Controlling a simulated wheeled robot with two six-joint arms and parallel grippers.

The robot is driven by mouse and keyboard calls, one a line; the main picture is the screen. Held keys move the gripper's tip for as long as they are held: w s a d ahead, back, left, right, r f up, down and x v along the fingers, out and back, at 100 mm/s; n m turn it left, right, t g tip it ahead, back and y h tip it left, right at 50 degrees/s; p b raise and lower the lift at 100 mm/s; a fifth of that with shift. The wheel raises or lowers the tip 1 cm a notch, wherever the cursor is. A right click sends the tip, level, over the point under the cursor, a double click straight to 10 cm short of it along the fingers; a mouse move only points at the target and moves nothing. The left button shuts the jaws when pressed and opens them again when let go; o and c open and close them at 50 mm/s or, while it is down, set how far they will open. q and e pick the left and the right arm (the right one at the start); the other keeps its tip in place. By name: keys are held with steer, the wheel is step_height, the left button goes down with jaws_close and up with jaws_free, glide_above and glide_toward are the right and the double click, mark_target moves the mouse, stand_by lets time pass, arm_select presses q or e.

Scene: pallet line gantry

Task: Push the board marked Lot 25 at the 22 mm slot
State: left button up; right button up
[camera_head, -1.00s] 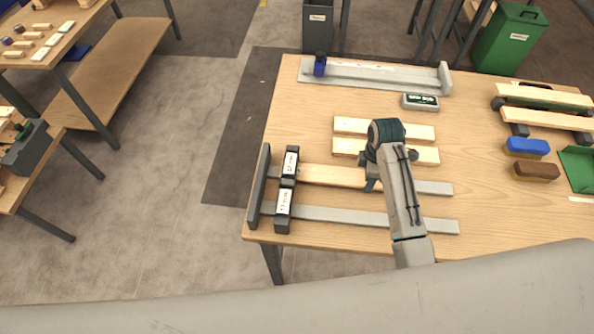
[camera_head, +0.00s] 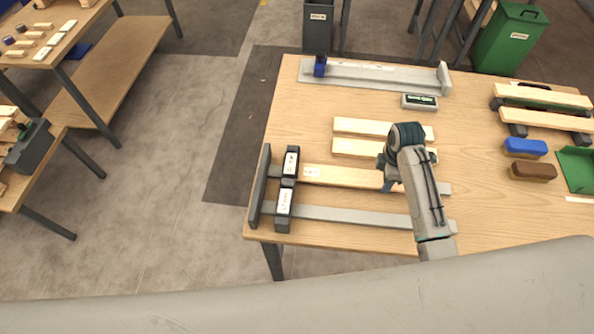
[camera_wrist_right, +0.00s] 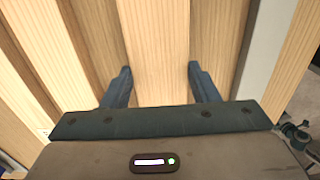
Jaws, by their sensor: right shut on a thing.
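A pale board (camera_head: 345,177) with a small label near its left end lies along the upper grey rail, its left end at the upper black slot block (camera_head: 289,162). The label is too small to read. My right gripper (camera_head: 391,184) is shut on this board towards its right end. The wrist view shows the fingers (camera_wrist_right: 161,82) on either side of the board (camera_wrist_right: 160,40). A second slot block (camera_head: 284,203) stands on the lower grey rail (camera_head: 350,216). The white labels on both blocks are too blurred to read surely. My left gripper is out of view.
Two loose boards (camera_head: 365,127) lie just behind the gripper. A dark end plate (camera_head: 259,190) stands left of the blocks. A grey measuring fixture (camera_head: 380,77), a small display box (camera_head: 419,102), blue and brown brushes (camera_head: 526,147) and boards on supports (camera_head: 543,97) lie farther off.

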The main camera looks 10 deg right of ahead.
steer(key=shift+s+d+f, duration=0.1)
steer(key=shift+s+d, duration=0.1)
steer(key=shift+d, duration=0.65)
steer(key=shift+s+d, duration=0.2)
steer(key=shift+d, duration=0.6)
steer(key=o, duration=1.1)
steer(key=shift+w, duration=0.1)
